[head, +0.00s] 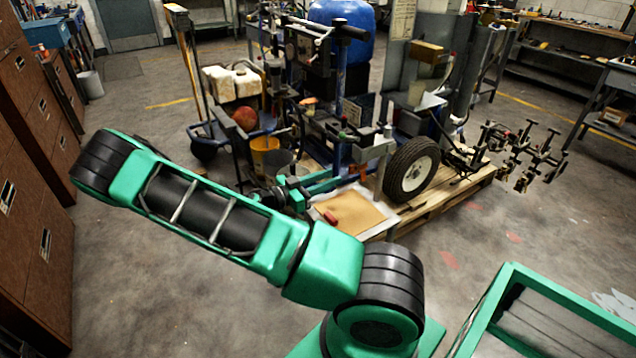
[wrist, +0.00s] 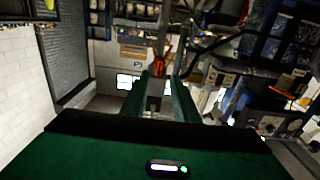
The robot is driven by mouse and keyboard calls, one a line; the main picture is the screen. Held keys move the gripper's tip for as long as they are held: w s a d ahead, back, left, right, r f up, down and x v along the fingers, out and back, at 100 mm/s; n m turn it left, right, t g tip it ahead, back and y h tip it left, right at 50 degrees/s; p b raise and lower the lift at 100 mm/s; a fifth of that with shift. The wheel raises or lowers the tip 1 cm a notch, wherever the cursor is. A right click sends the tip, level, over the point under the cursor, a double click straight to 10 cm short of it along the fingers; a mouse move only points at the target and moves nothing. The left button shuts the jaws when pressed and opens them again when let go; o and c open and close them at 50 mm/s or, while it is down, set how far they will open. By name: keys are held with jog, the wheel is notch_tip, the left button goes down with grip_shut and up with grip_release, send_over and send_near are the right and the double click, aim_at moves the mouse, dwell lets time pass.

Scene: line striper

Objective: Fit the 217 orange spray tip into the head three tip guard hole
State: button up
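My gripper (wrist: 161,78) points away from the wrist camera, its two green fingers apart with a dark gap between them. A small orange-red piece (wrist: 160,64), possibly the spray tip, shows at the fingertips. Room appears on both sides of it, and I cannot tell its distance or any contact. In the head view my arm reaches left, then back toward the striper machine; the gripper end is small and partly lost against the machine. A row of dark spray heads (head: 522,155) stands out at the machine's right. I cannot make out the head three tip guard hole.
The machine stands on a wooden pallet (head: 466,197) with a black tyre (head: 411,170). A tan tray (head: 350,212) at its front holds a small red item (head: 330,217). Brown cabinets (head: 30,200) line the left.

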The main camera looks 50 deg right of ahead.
jog(key=x, duration=0.6)
jog(key=shift+d, duration=0.4)
jog(key=shift+s, duration=0.15)
dwell(0.4)
grip_shut()
